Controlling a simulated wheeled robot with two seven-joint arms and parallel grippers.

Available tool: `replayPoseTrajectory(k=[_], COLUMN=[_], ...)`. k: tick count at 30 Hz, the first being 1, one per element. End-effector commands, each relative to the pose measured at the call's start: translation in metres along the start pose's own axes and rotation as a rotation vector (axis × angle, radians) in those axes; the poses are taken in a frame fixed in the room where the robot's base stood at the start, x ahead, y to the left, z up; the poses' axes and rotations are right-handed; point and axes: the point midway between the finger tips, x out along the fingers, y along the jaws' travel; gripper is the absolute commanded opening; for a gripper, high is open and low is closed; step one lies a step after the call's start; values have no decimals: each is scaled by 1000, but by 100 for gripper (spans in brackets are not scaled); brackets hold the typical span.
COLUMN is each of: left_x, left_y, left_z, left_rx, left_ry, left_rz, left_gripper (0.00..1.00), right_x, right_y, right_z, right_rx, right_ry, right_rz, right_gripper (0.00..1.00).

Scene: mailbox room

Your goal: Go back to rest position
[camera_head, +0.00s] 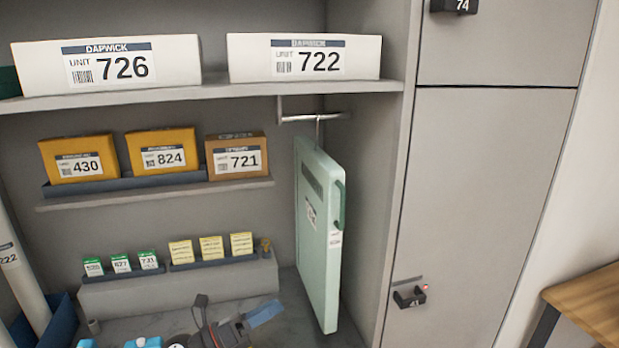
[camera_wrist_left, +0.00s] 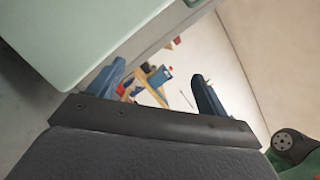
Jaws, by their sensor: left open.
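My left gripper (camera_head: 234,310) is low in the head view, in front of the cabinet's lower part. In the left wrist view its two blue fingers stand wide apart, and the gap between them (camera_wrist_left: 156,86) is empty. A pale green flat case (camera_head: 318,240) hangs from a hook on a metal rod (camera_head: 312,117), to the right of the gripper. A pale green surface (camera_wrist_left: 75,35) fills the upper left of the left wrist view, close by the left finger. My right gripper shows in neither view.
White boxes 726 (camera_head: 120,65) and 722 (camera_head: 305,57) stand on the top shelf. Orange boxes (camera_head: 160,152) stand on the middle shelf, small cards (camera_head: 210,250) on the low step. A grey locker door (camera_head: 480,190) is at right, with a wooden table (camera_head: 590,305) beyond.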

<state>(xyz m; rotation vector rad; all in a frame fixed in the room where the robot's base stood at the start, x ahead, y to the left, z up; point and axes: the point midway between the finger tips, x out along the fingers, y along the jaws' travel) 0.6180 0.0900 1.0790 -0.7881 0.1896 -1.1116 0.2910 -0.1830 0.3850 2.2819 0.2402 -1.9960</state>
Motion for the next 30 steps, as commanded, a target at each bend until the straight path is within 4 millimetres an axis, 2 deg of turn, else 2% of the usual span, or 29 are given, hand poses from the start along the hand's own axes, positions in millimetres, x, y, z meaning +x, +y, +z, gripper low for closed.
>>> replayPoseTrajectory(k=[4,8,11,14,17,20,25,30], left_x=[-16,-41,-66,-94,-125,-156,-206,-247], left_y=[-4,6,20,36,53,68,81,74], left_z=[20,33,35,29,12,-13,-75,-148], left_rx=[-241,-459,-631,-805,-979,-1153,-1439,-1696], left_ry=[-279,-514,-687,-853,-1012,-1163,-1396,-1582], left_rz=[23,68,118,182,261,355,552,783], left_gripper=[77,77,77,77,77,77,77,77], right_x=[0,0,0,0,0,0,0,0], right_y=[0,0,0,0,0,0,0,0], right_z=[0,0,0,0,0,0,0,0], right_rx=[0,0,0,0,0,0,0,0], right_ry=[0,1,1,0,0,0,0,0], right_rz=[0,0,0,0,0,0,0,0], right_gripper=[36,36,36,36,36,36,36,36])
